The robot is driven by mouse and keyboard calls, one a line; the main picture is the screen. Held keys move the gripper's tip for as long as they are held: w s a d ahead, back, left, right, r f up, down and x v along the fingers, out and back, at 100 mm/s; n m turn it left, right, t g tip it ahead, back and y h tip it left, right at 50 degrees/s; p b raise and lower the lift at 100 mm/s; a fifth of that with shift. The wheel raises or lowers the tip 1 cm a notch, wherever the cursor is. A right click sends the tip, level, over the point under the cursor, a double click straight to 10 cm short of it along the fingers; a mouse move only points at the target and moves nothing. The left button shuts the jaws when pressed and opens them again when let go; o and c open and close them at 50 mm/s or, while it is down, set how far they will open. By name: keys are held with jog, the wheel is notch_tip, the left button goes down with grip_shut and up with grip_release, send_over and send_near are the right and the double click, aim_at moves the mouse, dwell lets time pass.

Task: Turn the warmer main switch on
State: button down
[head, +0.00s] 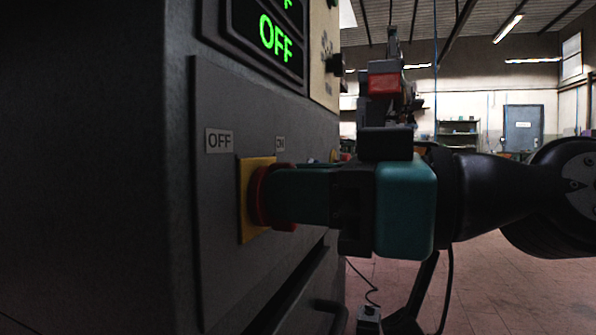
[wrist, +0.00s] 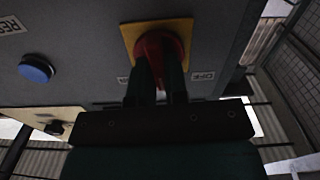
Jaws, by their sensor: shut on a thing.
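The warmer main switch is a red rotary knob (head: 261,196) on a yellow square plate (head: 245,222), set in the dark grey panel. My gripper (head: 285,195) reaches it from the right, with its teal fingers shut on the knob. In the wrist view the red knob (wrist: 159,50) shows between and behind the two dark fingers (wrist: 160,80), on its yellow plate. An OFF label (head: 219,140) is at the knob's upper left and an ON label (head: 280,144) at its upper right. The fingers hide most of the knob's face. The display (head: 277,38) above reads OFF in green.
A blue button (wrist: 36,68) beside a partly cut-off label sits on the same panel in the wrist view. A dark handle bar (head: 310,300) juts out below the knob. Open floor (head: 500,280) lies to the right of the machine.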

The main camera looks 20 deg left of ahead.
jog(key=shift+w+m+p, duration=0.15)
jog(key=shift+m+p, duration=1.5)
jog(key=shift+m, duration=0.85)
jog(key=shift+w+m+p, duration=0.1)
jog(key=shift+m+p, duration=1.5)
jog(key=shift+m, duration=0.9)
jog(key=shift+f, duration=0.1)
jog(key=c, duration=1.1)
grip_release()
jog(key=shift+c, duration=0.2)
jog(key=shift+d, duration=0.1)
